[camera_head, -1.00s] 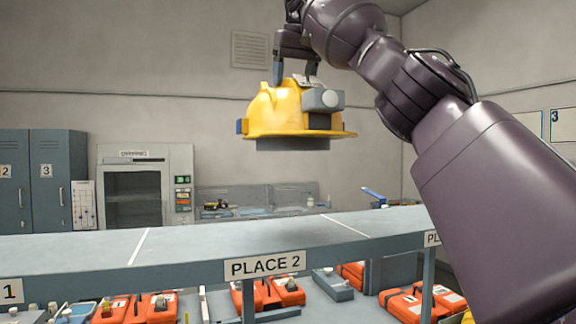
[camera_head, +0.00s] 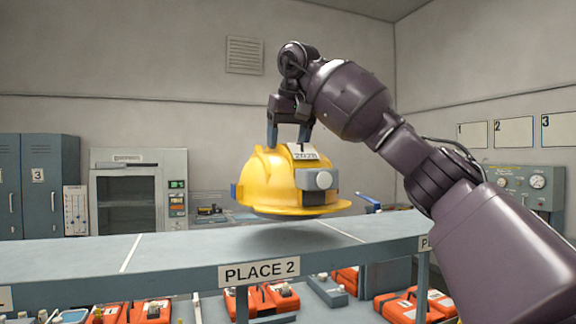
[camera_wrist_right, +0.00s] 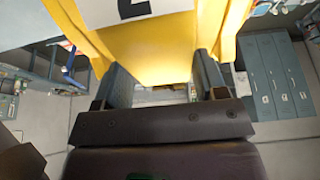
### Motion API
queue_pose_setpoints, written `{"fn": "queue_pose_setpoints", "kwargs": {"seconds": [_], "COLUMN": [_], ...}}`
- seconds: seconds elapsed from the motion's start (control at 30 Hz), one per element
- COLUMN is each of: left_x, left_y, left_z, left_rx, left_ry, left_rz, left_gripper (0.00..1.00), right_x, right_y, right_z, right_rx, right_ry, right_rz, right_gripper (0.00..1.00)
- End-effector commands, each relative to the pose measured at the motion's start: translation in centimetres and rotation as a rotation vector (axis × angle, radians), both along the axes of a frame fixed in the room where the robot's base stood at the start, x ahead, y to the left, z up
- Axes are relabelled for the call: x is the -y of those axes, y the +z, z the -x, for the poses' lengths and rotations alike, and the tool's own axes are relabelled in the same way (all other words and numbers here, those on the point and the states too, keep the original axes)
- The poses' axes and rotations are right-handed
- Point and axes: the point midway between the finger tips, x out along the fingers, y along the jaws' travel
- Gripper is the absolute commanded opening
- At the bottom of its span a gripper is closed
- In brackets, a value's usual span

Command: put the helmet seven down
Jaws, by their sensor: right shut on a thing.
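A yellow helmet (camera_head: 268,182) with a grey lamp box on its front and a white label on top hangs upright from my right gripper (camera_head: 289,138). I cannot read the label's number for certain. The gripper's two fingers are shut on the top of the helmet, and the right wrist view shows them on the yellow shell (camera_wrist_right: 150,52). The helmet is low over the grey shelf (camera_head: 185,250), above the section marked PLACE 2 (camera_head: 259,272), with a shadow below it. Its underside appears slightly clear of the surface. My left gripper is not in view.
The shelf top is otherwise bare, with white lines dividing its places. Several orange sets (camera_head: 265,299) lie on a lower level beneath it. Grey lockers (camera_head: 40,185) and a cabinet (camera_head: 138,195) stand behind; a gauge panel (camera_head: 520,185) is at the right.

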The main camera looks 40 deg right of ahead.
Motion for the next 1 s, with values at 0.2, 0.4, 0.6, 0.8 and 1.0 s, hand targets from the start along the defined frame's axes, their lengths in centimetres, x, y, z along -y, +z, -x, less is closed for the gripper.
{"fn": "queue_pose_setpoints", "kwargs": {"seconds": [0.2, 0.4, 0.6, 0.8, 1.0], "left_x": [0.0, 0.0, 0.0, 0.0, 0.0], "left_y": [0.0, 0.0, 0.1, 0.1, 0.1], "left_z": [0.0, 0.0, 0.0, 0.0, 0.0], "left_rx": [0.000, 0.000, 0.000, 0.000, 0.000], "left_ry": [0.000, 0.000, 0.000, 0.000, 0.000], "left_rz": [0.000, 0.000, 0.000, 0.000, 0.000], "left_gripper": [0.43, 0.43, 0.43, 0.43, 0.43], "right_x": [0.0, 0.1, 0.0, 0.0, 0.0], "right_y": [-1.7, -3.8, -5.5, -5.5, -5.8], "right_z": [0.0, 0.0, 0.0, 0.0, 0.0], "right_rx": [0.002, 0.000, 0.002, 0.002, 0.001], "right_ry": [0.002, 0.001, 0.001, 0.002, 0.001], "right_rz": [-0.001, 0.000, 0.000, -0.001, 0.000], "right_gripper": [0.11, 0.11, 0.11, 0.11, 0.67]}}
